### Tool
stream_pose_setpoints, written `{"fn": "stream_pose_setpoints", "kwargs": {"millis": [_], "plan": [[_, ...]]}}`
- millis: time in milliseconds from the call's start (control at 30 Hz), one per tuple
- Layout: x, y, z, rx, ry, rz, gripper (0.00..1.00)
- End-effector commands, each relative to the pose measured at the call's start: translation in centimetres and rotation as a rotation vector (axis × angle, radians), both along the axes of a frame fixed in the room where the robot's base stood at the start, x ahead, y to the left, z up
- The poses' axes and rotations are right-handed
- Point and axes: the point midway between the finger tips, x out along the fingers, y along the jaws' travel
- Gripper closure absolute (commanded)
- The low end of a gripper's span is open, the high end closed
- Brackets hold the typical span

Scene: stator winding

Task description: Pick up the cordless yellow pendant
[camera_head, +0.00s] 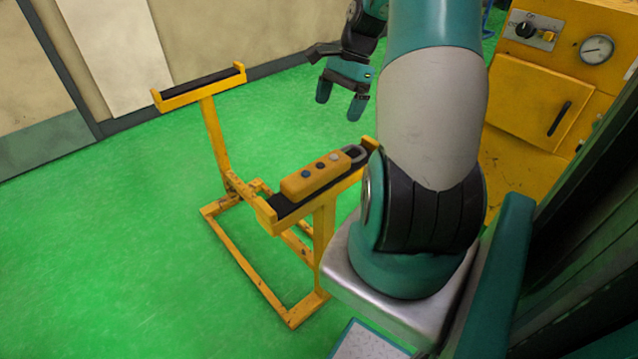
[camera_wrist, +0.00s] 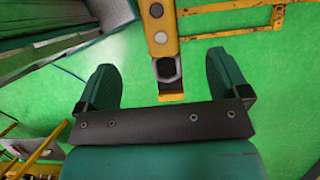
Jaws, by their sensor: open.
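The yellow pendant (camera_head: 316,176), a long box with several dark buttons and a grey loop at one end, lies on the black-padded near crossbar of a yellow stand (camera_head: 268,216). No cord shows on it. My gripper (camera_head: 340,100) is open and empty, above and behind the pendant in the head view, clear of it. In the wrist view the pendant (camera_wrist: 159,32) shows at the top centre, its loop end pointing toward my gripper (camera_wrist: 162,72) and lying between the two fingers in the picture. My arm may cover part of the loop end in the head view.
The stand's other padded crossbar (camera_head: 200,86) rises at the left. A yellow cabinet (camera_head: 540,100) with a gauge and a knob stands at the right. A wall (camera_head: 110,50) runs along the back left. The green floor (camera_head: 90,250) is clear at the left.

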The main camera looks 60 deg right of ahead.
Motion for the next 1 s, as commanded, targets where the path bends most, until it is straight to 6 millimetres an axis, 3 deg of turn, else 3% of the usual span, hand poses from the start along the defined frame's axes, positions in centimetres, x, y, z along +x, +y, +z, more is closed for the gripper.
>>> {"fn": "stream_pose_setpoints", "kwargs": {"millis": [433, 767, 1000], "plan": [[0.7, 3.5, -8.7, 0.005, 0.006, -0.004, 0.06], [0.9, 4.6, -11.6, 0.003, 0.004, -0.004, 0.06], [0.8, 5.8, -15.0, 0.004, 0.004, -0.002, 0.06]]}}
